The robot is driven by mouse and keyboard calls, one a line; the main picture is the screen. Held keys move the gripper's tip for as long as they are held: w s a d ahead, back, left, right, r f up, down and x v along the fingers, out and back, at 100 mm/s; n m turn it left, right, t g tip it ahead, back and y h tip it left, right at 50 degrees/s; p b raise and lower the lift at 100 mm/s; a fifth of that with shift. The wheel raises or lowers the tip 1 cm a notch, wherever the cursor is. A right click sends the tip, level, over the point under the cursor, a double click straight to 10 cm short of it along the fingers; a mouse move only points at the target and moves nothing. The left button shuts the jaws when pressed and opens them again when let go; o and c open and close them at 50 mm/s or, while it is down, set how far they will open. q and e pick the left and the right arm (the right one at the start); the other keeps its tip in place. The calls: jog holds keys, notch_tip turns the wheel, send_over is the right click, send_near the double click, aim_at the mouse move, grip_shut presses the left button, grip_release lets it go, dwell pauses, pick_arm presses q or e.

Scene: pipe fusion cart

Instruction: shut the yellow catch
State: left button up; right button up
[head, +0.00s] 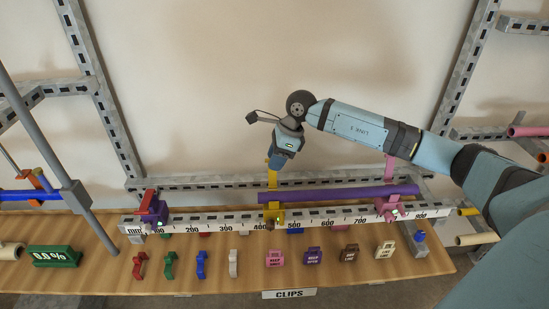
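The yellow catch (273,215) sits on the white scale rail (330,219) close to the 400 mark. A yellow upright part (272,181) rises above it, level with the left end of a purple pipe (340,194). My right gripper (275,162) points down at the top of this upright part. Its fingertips are small and partly hidden by its own body, so I cannot tell whether they touch the yellow part or how wide they are. My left gripper is not in view.
A pink catch (388,208) with a raised pink part holds the pipe's right side. A red and purple catch (152,209) is at the rail's left. Coloured clips and labelled blocks (313,256) line the wooden bench (110,273). A grey pole (55,160) stands left.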

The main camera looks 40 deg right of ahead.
jog(key=shift+a+f, duration=0.2)
jog(key=shift+f, duration=0.3)
grip_shut()
jog(key=shift+r, duration=0.1)
